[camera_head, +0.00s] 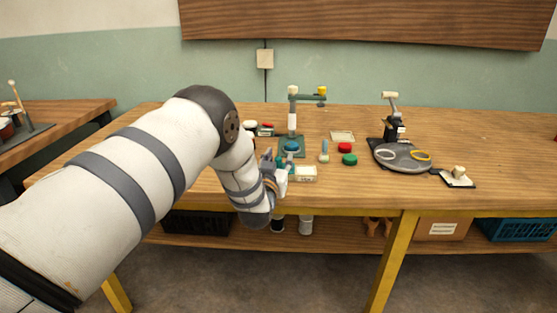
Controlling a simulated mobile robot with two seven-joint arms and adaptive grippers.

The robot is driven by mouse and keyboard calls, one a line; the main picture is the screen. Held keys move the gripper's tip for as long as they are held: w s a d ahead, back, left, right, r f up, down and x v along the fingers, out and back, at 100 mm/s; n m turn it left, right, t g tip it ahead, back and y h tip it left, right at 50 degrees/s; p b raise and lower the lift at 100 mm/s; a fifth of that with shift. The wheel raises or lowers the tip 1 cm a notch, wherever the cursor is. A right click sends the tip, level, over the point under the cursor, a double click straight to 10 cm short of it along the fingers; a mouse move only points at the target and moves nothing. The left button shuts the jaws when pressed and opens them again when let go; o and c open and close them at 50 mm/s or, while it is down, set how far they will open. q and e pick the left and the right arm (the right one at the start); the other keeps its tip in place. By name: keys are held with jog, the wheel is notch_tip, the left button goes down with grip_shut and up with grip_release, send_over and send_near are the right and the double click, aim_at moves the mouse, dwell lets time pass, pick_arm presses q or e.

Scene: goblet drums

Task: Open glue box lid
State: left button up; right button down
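My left arm reaches in from the left, and its gripper (279,164) is over the front part of the workbench. The gripper is small and partly turned away, so I cannot tell whether its fingers are open or shut. My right gripper is not in view.
The wooden workbench (345,199) holds a green press stand (291,118) behind the gripper. Red (345,147) and green (349,160) round pieces lie to the right. A grey turntable (402,158) stands further right. Crates and jars sit on the lower shelf.

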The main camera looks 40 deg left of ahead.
pick_arm(q)
jog(key=v, duration=1.2)
